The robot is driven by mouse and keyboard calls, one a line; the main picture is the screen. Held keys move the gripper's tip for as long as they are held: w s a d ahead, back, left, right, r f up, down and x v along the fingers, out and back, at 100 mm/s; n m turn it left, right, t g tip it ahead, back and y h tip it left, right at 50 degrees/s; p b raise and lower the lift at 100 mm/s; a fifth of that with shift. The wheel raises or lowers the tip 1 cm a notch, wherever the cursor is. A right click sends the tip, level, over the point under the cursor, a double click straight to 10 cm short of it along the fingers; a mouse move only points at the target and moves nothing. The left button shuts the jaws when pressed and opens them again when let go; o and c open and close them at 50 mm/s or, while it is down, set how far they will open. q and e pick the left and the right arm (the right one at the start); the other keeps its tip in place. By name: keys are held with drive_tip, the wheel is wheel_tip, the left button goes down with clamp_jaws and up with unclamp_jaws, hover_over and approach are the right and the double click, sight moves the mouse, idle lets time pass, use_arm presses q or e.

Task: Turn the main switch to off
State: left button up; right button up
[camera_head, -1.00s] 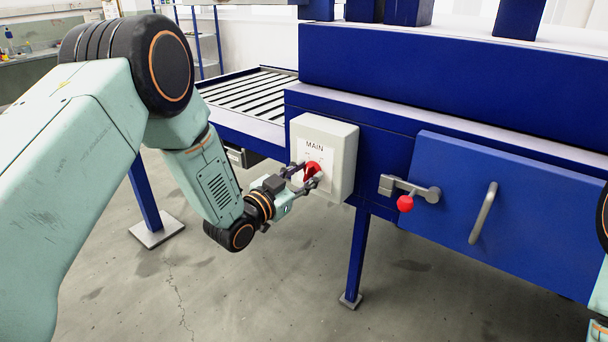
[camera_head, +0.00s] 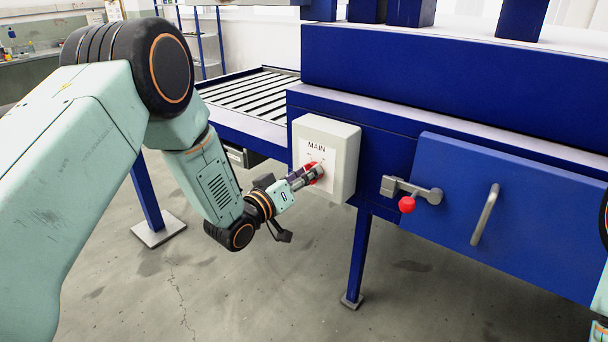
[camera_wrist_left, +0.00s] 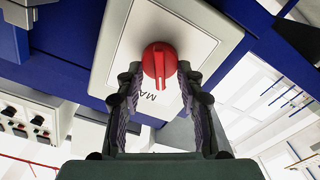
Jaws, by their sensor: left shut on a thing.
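The main switch is a red rotary knob (camera_head: 319,166) on a pale box (camera_head: 345,160) marked MAIN, fixed to the front of the blue machine. My left gripper (camera_head: 311,174) reaches the knob from the left and mostly covers it in the head view. In the left wrist view, the knob (camera_wrist_left: 159,60) sits between the two fingertips of the left gripper (camera_wrist_left: 158,74), which is shut on it. The box and its lettering (camera_wrist_left: 164,95) look rotated there. The knob's exact setting cannot be read.
Right of the box, a latch with a red ball (camera_head: 407,204) and a blue door with a grey handle (camera_head: 484,215) stick out. A blue leg (camera_head: 358,260) stands below. A roller conveyor (camera_head: 255,95) lies behind left. The floor in front is clear.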

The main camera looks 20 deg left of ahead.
use_arm(q)
drive_tip(key=shift+r+n, duration=0.2)
drive_tip(key=shift+n, duration=0.1)
drive_tip(key=o, duration=1.2)
drive_tip(key=shift+w+d+f, duration=0.1)
drive_tip(key=shift+w+f, duration=0.05)
drive_tip(key=shift+f, duration=0.05)
drive_tip(key=shift+s, duration=0.2)
drive_tip(key=v, duration=1.2)
drive_tip(key=shift+w, duration=0.1)
drive_tip(key=shift+r, duration=0.1)
